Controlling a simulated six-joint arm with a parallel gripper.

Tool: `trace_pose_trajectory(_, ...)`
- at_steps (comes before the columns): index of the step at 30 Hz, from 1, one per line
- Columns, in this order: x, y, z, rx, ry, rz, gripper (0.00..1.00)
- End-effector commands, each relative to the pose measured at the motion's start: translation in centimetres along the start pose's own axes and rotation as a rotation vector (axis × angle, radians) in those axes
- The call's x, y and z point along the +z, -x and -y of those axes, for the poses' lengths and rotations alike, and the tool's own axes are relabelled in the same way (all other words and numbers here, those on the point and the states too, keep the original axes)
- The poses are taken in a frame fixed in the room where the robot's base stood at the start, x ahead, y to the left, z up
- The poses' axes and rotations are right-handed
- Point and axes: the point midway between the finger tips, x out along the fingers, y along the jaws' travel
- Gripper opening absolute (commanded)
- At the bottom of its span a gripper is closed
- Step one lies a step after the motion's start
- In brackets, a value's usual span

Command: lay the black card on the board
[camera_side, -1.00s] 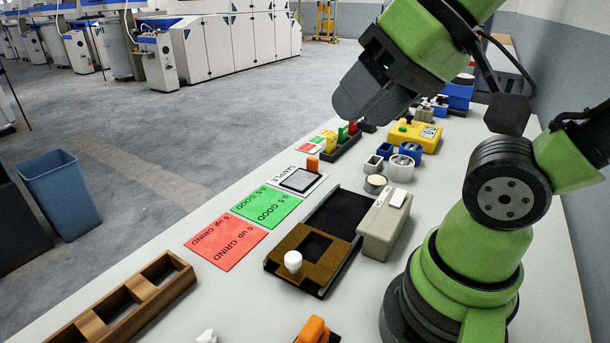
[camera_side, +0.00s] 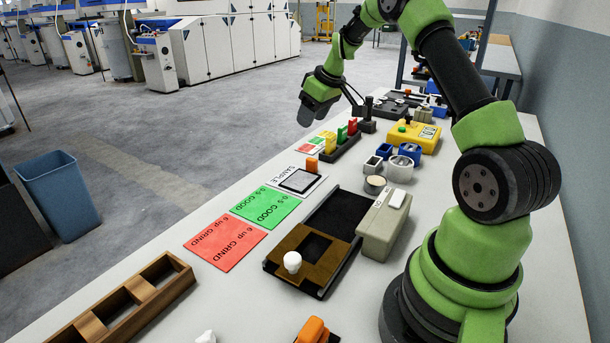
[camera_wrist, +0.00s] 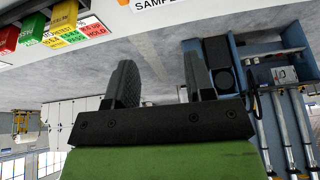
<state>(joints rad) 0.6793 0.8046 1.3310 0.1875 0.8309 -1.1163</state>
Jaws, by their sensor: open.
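A white SAMPLE sheet (camera_side: 314,190) lies on the table and bears a dark-edged grey square (camera_side: 299,180); I cannot tell whether this is the black card. A flat black board (camera_side: 345,212) lies nearer the front. A brown plate (camera_side: 285,246) with a square opening and a white knob (camera_side: 292,262) covers its near end. My gripper (camera_side: 313,110) is open and empty, raised near the table's left edge beyond the SAMPLE sheet. In the wrist view its two fingers (camera_wrist: 162,82) are spread, with floor behind them and the sheet's edge at the top.
A grey box (camera_side: 380,228) stands right of the board. Green (camera_side: 265,206) and red (camera_side: 225,243) sheets lie to its left. A dark rack of coloured tabs (camera_side: 342,142), a yellow box (camera_side: 414,136) and small blue and white containers stand farther back. A wooden tray (camera_side: 130,305) lies in front.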

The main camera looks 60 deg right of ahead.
Motion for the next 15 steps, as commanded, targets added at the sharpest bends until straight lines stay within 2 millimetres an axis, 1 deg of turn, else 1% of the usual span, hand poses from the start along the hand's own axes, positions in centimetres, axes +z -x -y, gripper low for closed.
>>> trace_pose_trajectory(1,1.1,-1.8,-1.7,0.0,0.004,0.012,0.49)
trace_pose_trajectory(3,2.1,-3.5,-3.3,0.001,0.02,0.019,0.49)
trace_pose_trajectory(6,3.2,-5.1,-4.7,0.002,0.038,0.025,0.49)
trace_pose_trajectory(11,3.8,-6.8,-5.4,0.002,0.05,0.028,0.49)
trace_pose_trajectory(15,3.8,-8.9,-5.3,0.001,0.05,0.029,0.49)
